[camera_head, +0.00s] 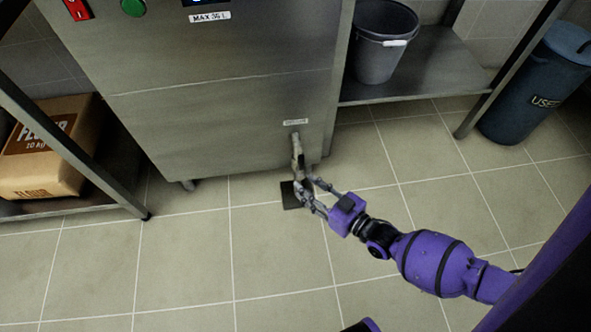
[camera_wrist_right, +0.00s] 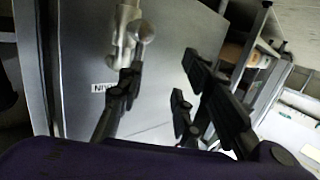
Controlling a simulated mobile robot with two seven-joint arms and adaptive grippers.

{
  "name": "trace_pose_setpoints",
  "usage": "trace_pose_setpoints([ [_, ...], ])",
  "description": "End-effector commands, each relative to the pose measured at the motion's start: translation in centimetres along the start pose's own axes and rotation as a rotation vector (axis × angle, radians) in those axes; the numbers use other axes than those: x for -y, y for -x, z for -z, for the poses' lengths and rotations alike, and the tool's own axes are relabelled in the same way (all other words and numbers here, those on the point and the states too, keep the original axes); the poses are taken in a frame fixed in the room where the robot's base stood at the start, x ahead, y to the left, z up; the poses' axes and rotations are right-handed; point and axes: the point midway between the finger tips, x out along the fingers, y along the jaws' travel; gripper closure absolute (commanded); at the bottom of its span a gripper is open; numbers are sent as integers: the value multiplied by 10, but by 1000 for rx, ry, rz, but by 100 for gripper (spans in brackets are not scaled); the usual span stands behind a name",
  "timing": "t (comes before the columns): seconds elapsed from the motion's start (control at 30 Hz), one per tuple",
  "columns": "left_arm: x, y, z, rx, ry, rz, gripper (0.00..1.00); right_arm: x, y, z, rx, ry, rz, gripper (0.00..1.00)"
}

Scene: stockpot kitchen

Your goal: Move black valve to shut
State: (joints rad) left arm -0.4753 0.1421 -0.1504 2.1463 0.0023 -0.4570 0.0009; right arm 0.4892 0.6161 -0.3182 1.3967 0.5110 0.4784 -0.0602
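A metal drain pipe with its valve (camera_head: 297,150) sticks out low on the front of the steel cabinet, under a small label. My right gripper (camera_head: 310,193) is just below and in front of it, close to the valve. In the right wrist view the pale valve body (camera_wrist_right: 125,32) stands at the tip of one finger; I cannot tell if they touch. The fingers of the right gripper (camera_wrist_right: 158,82) are spread, with clear space between them. The black handle cannot be told apart from the dark fingers. My left gripper is not in view.
The steel cabinet (camera_head: 215,105) fills the upper middle. A dark square (camera_head: 290,196) lies on the floor below the valve. A grey bucket (camera_head: 382,45) stands on a shelf, a blue bin (camera_head: 540,85) stands right, and a flour box (camera_head: 50,150) is left. The floor (camera_head: 180,260) in front is clear.

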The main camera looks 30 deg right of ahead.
Motion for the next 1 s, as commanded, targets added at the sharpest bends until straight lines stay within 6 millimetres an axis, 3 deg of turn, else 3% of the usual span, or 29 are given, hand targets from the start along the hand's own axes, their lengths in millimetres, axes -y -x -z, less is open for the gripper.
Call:
trace_pose_setpoints([
  [0.03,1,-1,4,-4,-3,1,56,-14,6,-2,-33,-3,-23,67],
  [0.1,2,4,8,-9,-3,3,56,-22,12,10,-90,-17,-52,67],
  [0.27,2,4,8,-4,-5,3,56,-28,12,28,-160,-24,-71,67],
  [0.7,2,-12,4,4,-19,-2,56,-31,-50,36,-160,-21,-70,67],
  [1.0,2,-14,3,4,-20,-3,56,-32,-62,39,-159,-22,-71,67],
])
